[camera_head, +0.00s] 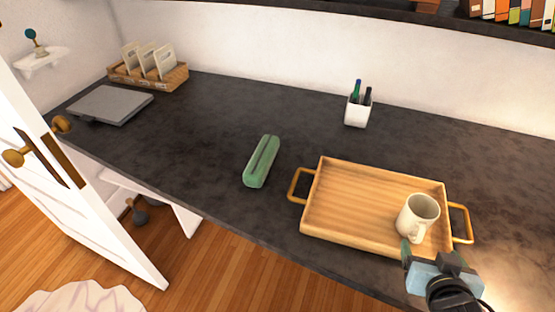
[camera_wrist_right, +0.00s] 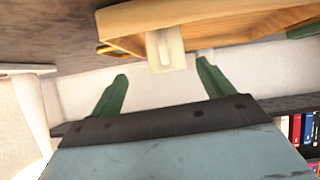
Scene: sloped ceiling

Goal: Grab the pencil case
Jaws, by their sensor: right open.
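The pencil case (camera_head: 262,161) is a long green case with a dark line along its top. It lies on the dark desk, left of the wooden tray, in the head view. My right gripper (camera_head: 425,259) is at the lower right of the head view, near the tray's front edge and the mug. In the right wrist view its two green fingers (camera_wrist_right: 160,85) stand apart with nothing held between them. The pencil case is not seen in the wrist view. My left gripper is not in view.
A wooden tray (camera_head: 340,228) with gold handles holds a white mug (camera_head: 419,214). A white pen cup (camera_head: 357,112) stands behind. A closed grey laptop (camera_head: 110,104) and a wooden organizer (camera_head: 180,77) are at the left. Bare desk surrounds the pencil case.

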